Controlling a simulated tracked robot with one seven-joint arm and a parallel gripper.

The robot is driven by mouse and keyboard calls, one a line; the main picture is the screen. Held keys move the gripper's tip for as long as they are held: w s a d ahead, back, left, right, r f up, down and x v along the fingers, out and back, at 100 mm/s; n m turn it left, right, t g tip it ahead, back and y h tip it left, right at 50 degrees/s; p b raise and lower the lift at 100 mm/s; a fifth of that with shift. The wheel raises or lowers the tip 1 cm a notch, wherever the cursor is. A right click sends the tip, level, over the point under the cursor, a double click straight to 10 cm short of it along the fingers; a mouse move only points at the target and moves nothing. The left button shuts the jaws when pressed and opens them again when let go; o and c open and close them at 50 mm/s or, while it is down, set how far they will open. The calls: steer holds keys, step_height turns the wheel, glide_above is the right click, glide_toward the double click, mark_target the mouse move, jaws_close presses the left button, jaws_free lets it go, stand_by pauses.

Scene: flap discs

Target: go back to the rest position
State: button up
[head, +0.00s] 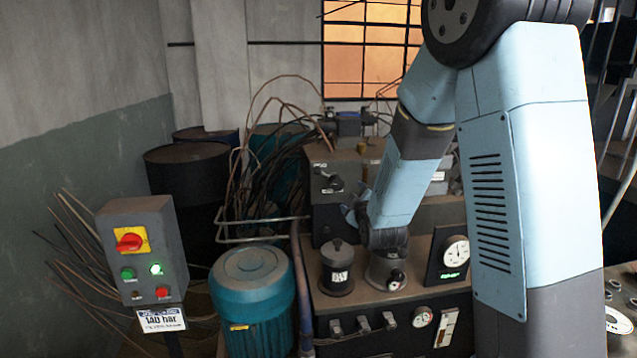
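My light blue arm comes in from the upper right and reaches down over the machine bench (325,302). Its far end, with my gripper (386,240), is a dark part just above or behind a round grey fitting (386,270) on the bench top. The fingers cannot be made out, so I cannot tell whether they are open, shut or touching the fitting. No held object shows. My large near arm link covers the right part of the bench.
A dark lidded pot (337,268) and a gauge (456,250) flank the fitting. A teal motor (252,290) and a control box (144,252) with a red switch and lit green button stand left. Drums (185,195) and loose cables (262,140) are behind.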

steer(key=s+d+r+m+g, duration=0.3)
steer(key=s+m, duration=0.1)
steer(key=s, duration=0.8)
steer(key=s+d+r+m+g+h, duration=0.1)
steer(key=s+d+r+m+g, duration=0.3)
steer(key=s, duration=0.8)
steer(key=s+d+r+m+g+h, duration=0.1)
steer(key=s+d+r+m+g, duration=0.2)
steer(key=s, duration=0.9)
steer(key=shift+s+d+r+m+g, duration=0.2)
steer(key=shift+d+r+m+g, duration=0.2)
steer(key=shift+m, duration=0.2)
stand_by(0.9)
